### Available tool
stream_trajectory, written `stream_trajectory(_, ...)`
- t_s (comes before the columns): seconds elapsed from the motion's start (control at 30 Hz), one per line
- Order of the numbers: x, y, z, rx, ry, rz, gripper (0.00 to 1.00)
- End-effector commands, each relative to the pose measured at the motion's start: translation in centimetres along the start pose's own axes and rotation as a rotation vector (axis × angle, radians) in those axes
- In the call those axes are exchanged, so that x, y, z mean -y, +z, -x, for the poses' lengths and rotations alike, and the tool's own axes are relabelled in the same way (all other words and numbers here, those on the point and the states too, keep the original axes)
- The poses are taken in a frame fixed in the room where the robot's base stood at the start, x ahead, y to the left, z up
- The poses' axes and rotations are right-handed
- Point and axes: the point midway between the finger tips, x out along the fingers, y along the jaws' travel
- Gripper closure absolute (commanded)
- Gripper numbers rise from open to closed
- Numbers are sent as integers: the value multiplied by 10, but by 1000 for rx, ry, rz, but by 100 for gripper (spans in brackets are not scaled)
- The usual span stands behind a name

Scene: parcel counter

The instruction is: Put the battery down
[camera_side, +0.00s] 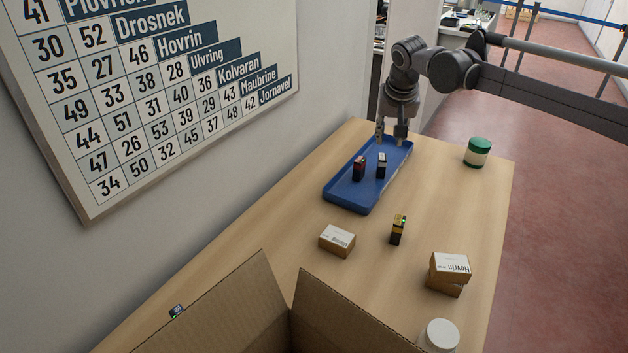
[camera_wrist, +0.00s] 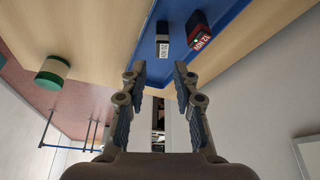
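A blue tray (camera_side: 345,199) lies on the wooden table. Two small upright block batteries stand in it: a black one with a red top (camera_side: 359,168) and a dark and white one (camera_side: 382,165). In the wrist view the red-topped battery (camera_wrist: 198,33) and the white-sided one (camera_wrist: 162,42) show beyond the fingertips. A third battery, black and gold with a green spot (camera_side: 398,229), stands on the bare table in front of the tray. My gripper (camera_side: 390,136) is over the tray's far end, fingers apart; in the wrist view nothing is between the fingertips (camera_wrist: 158,72).
A green-lidded jar (camera_side: 477,152) stands right of the tray. A small box (camera_side: 337,240), stacked boxes (camera_side: 449,273) and a white-lidded jar (camera_side: 439,335) are nearer. An open carton (camera_side: 225,318) fills the front. A number chart (camera_side: 160,90) hangs on the left wall.

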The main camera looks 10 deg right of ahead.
Motion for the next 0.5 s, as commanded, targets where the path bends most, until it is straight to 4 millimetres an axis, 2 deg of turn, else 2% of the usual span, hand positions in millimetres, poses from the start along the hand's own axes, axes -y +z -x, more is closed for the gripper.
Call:
stream_trajectory(0.27,-57,16,52,-19,-46,60,70)
stream_trajectory(0.5,-116,54,91,-52,-92,128,70)
